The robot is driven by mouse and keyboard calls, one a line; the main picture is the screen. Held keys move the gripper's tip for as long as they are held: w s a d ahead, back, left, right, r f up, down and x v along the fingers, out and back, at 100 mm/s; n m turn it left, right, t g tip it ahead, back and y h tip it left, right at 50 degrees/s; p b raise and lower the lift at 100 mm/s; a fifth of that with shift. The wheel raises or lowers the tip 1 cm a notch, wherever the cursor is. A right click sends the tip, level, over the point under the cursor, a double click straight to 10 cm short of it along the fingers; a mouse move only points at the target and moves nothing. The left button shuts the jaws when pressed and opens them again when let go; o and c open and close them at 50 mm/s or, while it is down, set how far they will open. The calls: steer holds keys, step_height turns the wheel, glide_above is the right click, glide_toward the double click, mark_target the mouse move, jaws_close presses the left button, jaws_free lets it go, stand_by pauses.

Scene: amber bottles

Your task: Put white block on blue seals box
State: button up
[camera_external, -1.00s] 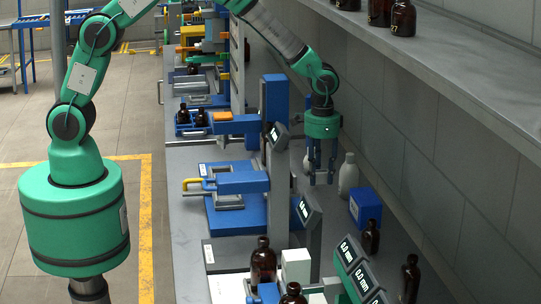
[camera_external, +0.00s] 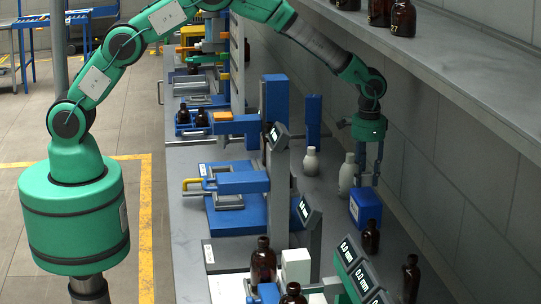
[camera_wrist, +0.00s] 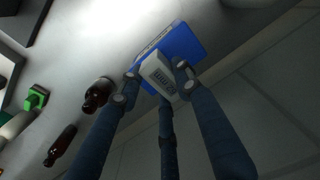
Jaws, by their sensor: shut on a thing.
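The blue seals box (camera_external: 366,208) stands on the bench at the right, near the wall. It also shows in the wrist view (camera_wrist: 185,44), just beyond my fingertips. My gripper (camera_external: 368,181) points down above the box. In the wrist view my fingers (camera_wrist: 154,84) are shut on a small white block (camera_wrist: 155,70) with dark markings on one face. The block overlaps the box's near side there, and I cannot tell whether they touch. In the external view the held block is hidden or too small to make out.
White bottles (camera_external: 347,176) stand just left of my gripper. Brown bottles (camera_external: 371,237) stand close in front of the box. The grey shelf (camera_external: 440,75) and wall are to the right. A larger white carton (camera_external: 296,266) stands among bottles and displays at the front.

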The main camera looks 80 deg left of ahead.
steer(key=shift+w, duration=0.45)
steer(key=shift+f, duration=0.1)
steer(key=shift+f, duration=1.7)
steer(key=shift+f, duration=0.15)
steer(key=o, duration=1.2)
steer(key=shift+r, duration=2.9)
steer(key=shift+d+r, duration=0.1)
